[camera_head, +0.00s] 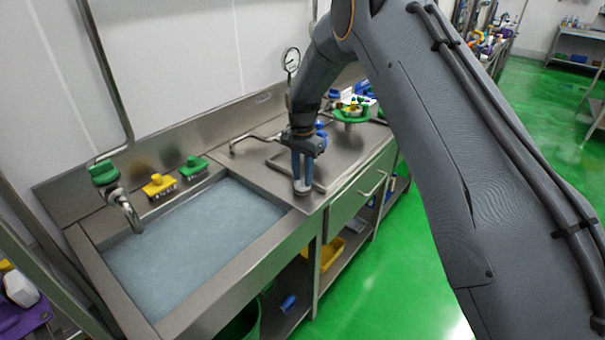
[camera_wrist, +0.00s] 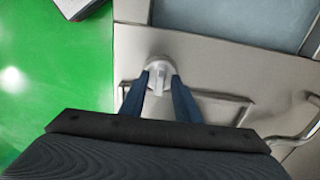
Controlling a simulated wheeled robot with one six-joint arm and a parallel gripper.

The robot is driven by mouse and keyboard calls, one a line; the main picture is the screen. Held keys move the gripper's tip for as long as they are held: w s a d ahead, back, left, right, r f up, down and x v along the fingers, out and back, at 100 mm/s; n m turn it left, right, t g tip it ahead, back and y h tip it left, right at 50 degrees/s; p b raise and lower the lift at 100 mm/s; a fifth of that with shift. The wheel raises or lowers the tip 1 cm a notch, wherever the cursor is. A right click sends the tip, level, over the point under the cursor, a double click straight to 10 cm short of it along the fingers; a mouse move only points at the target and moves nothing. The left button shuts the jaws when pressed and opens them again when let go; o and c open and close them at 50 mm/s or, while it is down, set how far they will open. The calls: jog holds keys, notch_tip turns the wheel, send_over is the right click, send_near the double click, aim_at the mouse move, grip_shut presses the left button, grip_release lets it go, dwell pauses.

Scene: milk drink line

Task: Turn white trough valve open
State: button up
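The white trough valve (camera_head: 302,188) is a small pale round knob on the steel counter, just right of the water-filled trough (camera_head: 290,196). In the wrist view the valve (camera_wrist: 158,64) shows a round base with a narrow raised handle. My gripper (camera_head: 302,178) points down over it, with its two blue fingers apart. In the wrist view my gripper (camera_wrist: 161,78) has one finger on each side of the handle, and small gaps seem to show beside it. Whether a finger touches the handle cannot be told. My wrist hides part of the counter behind.
A green valve (camera_head: 193,167) and a yellow valve (camera_head: 158,185) sit on the trough's back edge. A tap (camera_head: 125,208) hangs over the water. A bent pipe (camera_head: 255,140) and a steel frame (camera_head: 320,180) lie near my gripper. A green round stand (camera_head: 350,115) is behind.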

grip_shut()
jog(key=shift+n+b, duration=0.3)
jog(key=n+b, duration=0.1)
jog(key=n, duration=0.1)
jog(key=shift+f+n+b, duration=0.1)
jog(key=shift+n+b, duration=0.2)
jog(key=shift+b, duration=0.1)
jog(key=n+b, duration=0.2)
jog(key=n, duration=0.1)
jog(key=shift+n, duration=0.3)
jog(key=n+b, duration=0.2)
jog(key=n, duration=0.3)
jog(key=n+b, duration=0.1)
jog(key=n, duration=0.5)
jog(key=shift+b, duration=0.3)
